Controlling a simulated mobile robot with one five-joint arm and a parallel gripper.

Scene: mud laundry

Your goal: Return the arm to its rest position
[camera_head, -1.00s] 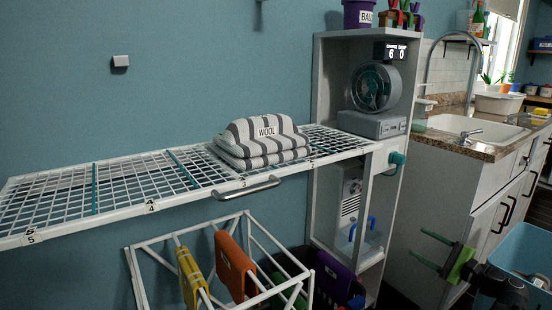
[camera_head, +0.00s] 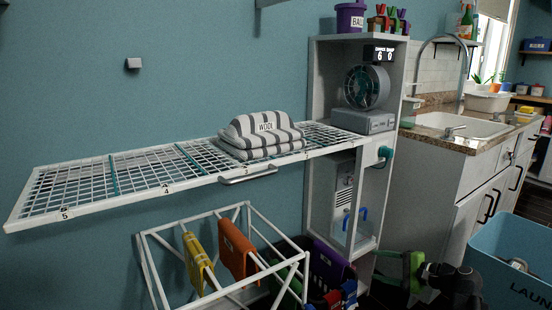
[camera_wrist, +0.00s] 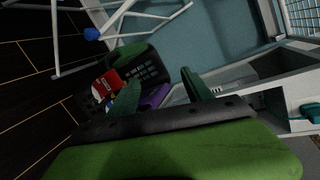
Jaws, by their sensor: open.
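My gripper (camera_head: 381,268) is at the lower right in the head view, low in front of the white cabinet (camera_head: 312,150). Its green fingers point left, and part of my dark arm shows behind it. In the wrist view my gripper (camera_wrist: 160,84) has its two dark green fingers spread apart with nothing held between them. Beyond the fingers is a dark basket (camera_wrist: 155,68) with red and purple cloth in it.
A wall-mounted wire rack (camera_head: 140,174) holds folded striped cloth labelled WOOL (camera_head: 262,133). Below it stands a white drying frame (camera_head: 150,262) with yellow and orange cloths. A blue laundry tub (camera_head: 500,265) stands right of my arm. A sink counter (camera_head: 440,140) is behind.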

